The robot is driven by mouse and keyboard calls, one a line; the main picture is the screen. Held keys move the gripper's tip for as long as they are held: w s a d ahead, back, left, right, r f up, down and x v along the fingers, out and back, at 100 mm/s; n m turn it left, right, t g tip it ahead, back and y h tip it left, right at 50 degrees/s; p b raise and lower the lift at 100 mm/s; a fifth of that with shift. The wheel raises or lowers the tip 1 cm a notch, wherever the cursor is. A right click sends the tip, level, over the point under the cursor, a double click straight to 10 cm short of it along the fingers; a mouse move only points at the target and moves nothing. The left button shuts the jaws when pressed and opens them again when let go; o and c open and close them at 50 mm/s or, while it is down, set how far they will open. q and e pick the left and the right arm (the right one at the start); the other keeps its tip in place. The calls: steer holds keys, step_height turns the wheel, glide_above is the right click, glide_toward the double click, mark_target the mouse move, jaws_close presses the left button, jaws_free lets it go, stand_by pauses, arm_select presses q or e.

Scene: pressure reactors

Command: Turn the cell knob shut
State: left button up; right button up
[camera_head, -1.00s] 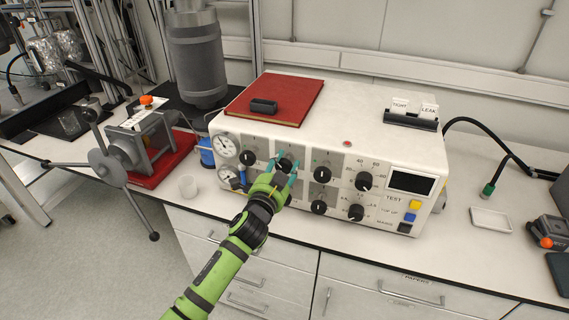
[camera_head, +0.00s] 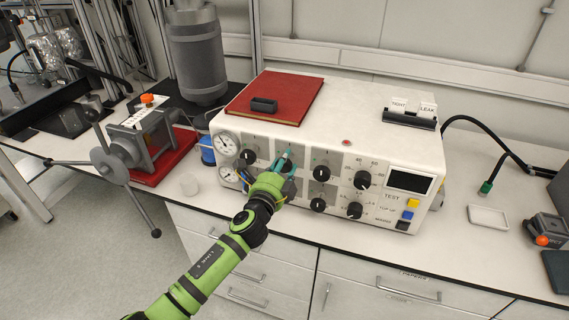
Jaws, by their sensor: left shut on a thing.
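A white instrument box (camera_head: 330,100) stands on the bench with gauges, several black knobs and a small display on its front panel. My left gripper (camera_head: 284,163) is at the panel, with its teal fingers shut on a black knob (camera_head: 287,167) in the upper row, second from the left. The gripper and wrist hide part of that knob and the lower panel below it. Which knob is the cell knob cannot be read. My right gripper is not in view.
A red book (camera_head: 275,92) with a black block (camera_head: 264,105) lies on the box. A white tray (camera_head: 488,217) lies at right.

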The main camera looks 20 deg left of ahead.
arm_select(q)
steer(key=shift+a, duration=0.25)
steer(key=o, duration=1)
steer(key=shift+w, duration=0.1)
steer(key=shift+o, duration=0.8)
steer(key=shift+a, duration=0.1)
steer(key=shift+s+d, duration=0.2)
steer(key=shift+s, duration=0.25)
steer(key=s, duration=1.1)
steer(key=shift+a, duration=0.4)
